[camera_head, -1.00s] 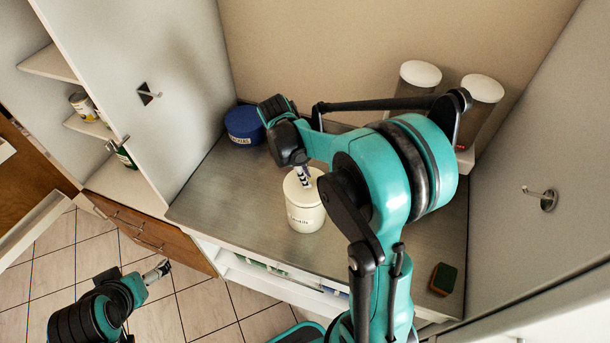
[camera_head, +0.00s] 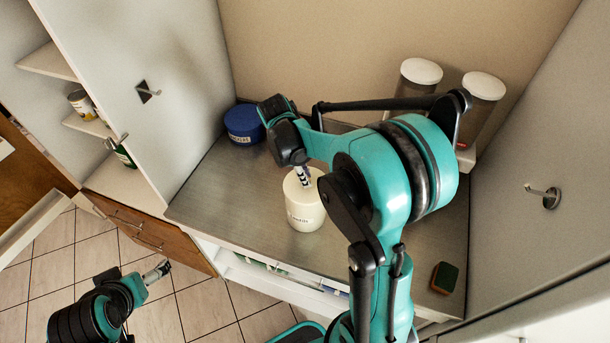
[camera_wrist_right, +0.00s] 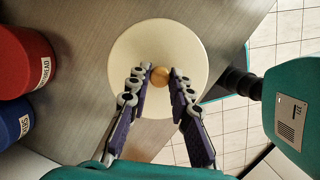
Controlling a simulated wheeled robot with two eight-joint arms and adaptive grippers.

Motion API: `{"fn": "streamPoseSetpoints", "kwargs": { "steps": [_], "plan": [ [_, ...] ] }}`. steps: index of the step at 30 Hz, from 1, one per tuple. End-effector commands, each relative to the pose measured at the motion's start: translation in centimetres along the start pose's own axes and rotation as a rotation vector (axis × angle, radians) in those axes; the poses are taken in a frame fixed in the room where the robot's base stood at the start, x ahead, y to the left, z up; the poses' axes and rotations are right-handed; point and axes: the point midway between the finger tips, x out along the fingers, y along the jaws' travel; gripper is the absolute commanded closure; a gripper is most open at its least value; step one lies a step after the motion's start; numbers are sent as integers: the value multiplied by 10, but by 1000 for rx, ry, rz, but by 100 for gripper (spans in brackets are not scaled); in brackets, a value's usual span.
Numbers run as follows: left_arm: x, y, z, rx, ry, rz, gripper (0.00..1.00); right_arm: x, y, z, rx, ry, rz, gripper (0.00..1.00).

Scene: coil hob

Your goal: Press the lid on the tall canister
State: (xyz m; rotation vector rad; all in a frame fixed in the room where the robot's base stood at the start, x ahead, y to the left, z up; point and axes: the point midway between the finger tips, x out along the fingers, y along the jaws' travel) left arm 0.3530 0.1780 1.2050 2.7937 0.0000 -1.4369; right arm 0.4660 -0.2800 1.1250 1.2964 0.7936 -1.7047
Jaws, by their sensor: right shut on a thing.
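The tall canister (camera_head: 306,213) is cream with a dark printed label and stands upright on the grey counter. Its round cream lid (camera_wrist_right: 188,45) with a wooden knob (camera_wrist_right: 159,76) fills the middle of the right wrist view. The lid sits at the canister's top; I cannot tell whether it is fully down. My right gripper (camera_wrist_right: 160,84) is shut on the knob from above; in the head view its fingers (camera_head: 304,178) reach down to the lid. My left gripper (camera_head: 158,270) is low at the left over the floor, far from the canister; its jaw opening is unclear.
A blue canister (camera_head: 243,124) stands at the counter's back left; a red one (camera_wrist_right: 24,62) shows in the wrist view. Two white-lidded jars (camera_head: 421,72) stand at the back right. A sponge (camera_head: 444,277) lies at the right. The counter left of the canister is clear.

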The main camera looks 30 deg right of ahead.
Motion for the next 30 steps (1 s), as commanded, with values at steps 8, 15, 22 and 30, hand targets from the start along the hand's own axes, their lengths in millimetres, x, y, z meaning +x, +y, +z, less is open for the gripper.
{"fn": "streamPoseSetpoints", "kwargs": {
  "steps": [8, 15, 22, 30],
  "plan": [
    [1, 0, 1, 0, 0, 0, 7, 1, 0, 0, 0, 0, 0, 100],
    [1, 0, 1, 0, 0, 0, 7, 1, 0, 0, 0, 0, 0, 59],
    [1, 0, 1, 0, 0, 0, 7, 1, 0, 0, 0, 0, 0, 55],
    [1, 0, 1, 0, 0, 0, 7, 1, 0, 0, 0, 0, 0, 35]
  ]
}}
